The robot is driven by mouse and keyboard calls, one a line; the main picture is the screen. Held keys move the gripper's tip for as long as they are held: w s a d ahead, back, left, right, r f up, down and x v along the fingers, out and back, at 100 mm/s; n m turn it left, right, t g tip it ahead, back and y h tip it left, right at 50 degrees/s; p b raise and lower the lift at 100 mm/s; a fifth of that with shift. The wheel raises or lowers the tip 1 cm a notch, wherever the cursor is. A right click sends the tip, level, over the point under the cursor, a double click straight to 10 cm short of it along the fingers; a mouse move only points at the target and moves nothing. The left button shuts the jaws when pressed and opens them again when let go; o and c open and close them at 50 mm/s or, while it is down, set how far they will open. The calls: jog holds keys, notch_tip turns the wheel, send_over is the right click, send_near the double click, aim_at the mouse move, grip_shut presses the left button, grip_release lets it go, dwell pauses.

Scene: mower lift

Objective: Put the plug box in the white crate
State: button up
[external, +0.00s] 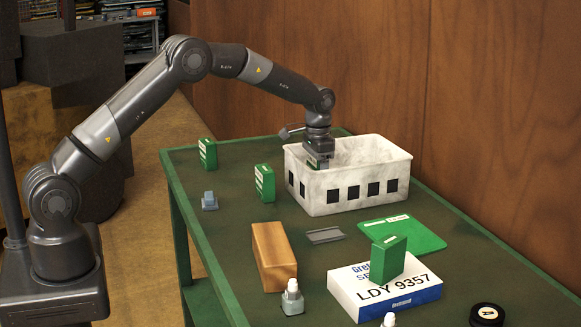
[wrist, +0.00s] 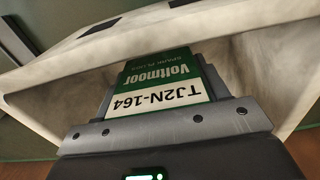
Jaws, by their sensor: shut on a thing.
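My gripper (external: 320,163) is shut on a green and white plug box (wrist: 165,85). The box's label reads "Voltmoor" and "TJ2N-164", upside down in the wrist view. In the external view only a bit of green shows at the fingers. The white crate (external: 345,200) stands at the back of the green table, with dark square openings along its front. My gripper is at the left part of the crate, with the fingers level with its opening. The crate's pale wall (wrist: 255,60) also shows behind the box in the wrist view. Whether the box touches the crate's floor is hidden.
Similar green boxes stand at the left (external: 207,153), in the middle (external: 264,183) and on a white-blue carton (external: 385,290). A brown block (external: 273,257), a grey channel piece (external: 324,236) and a flat green pack (external: 402,238) lie in front of the crate. A wooden wall rises behind.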

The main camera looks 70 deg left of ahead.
jog(key=shift+f, duration=1.85)
jog(key=shift+f, duration=0.15)
jog(key=o, duration=1.1)
notch_tip(320, 180, up, 13)
jog(key=shift+f, duration=0.2)
